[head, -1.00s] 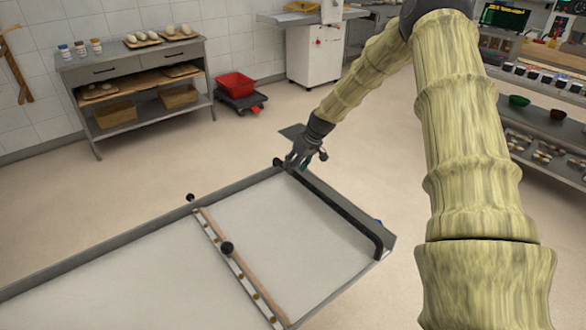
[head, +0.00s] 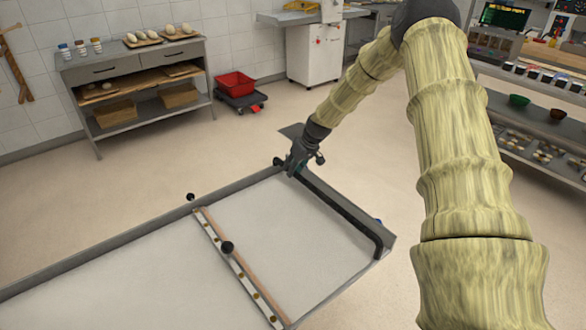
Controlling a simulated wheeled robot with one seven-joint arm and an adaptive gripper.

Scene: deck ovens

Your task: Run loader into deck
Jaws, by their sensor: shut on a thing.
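The loader (head: 125,275) is a long, pale, flat bed with grey side rails, stretching from the lower left to the middle of the head view. A black push bar (head: 340,215) runs across its right end. My gripper (head: 291,170) is at the far corner of that end, shut on the far end of the black bar. My wrist partly hides the fingers and the grip. The deck oven is not in view.
A steel table (head: 137,72) with dough trays stands at the back left. A red crate (head: 236,84) on a dark dolly is on the floor beside it. A white machine (head: 316,52) stands at the back, shelves (head: 540,130) at the right. Floor around the loader is clear.

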